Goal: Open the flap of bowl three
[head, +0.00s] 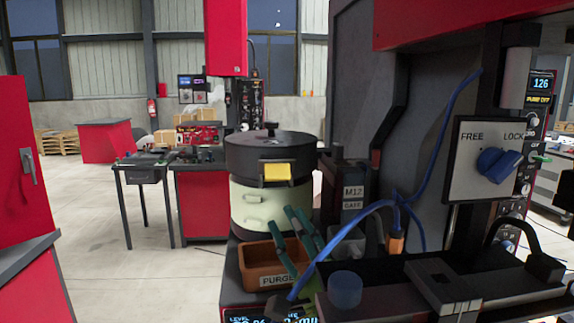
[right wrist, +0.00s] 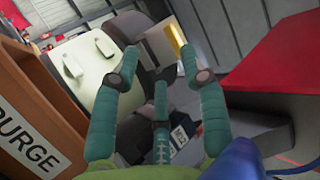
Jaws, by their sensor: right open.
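A black round bowl (head: 258,152) with a knobbed lid sits on a cream cylindrical base (head: 258,206). A yellow tab (head: 278,172) in a dark frame is on the front of the bowl; I take it for the flap, and no number "three" is readable. In the right wrist view a yellow piece (right wrist: 176,42) shows near the fingertips, beside the cream base (right wrist: 75,62). My right gripper (head: 289,215), with teal fingers, is open and empty in front of the base, below the yellow tab. It also fills the right wrist view (right wrist: 160,60). My left gripper is not in view.
A brown bin marked PURGE (head: 262,265) stands close left of my right gripper. A dark box marked M12 (head: 352,198) stands to the right. A FREE/LOCK panel with a blue knob (head: 497,163) is at the right. Open floor lies to the left.

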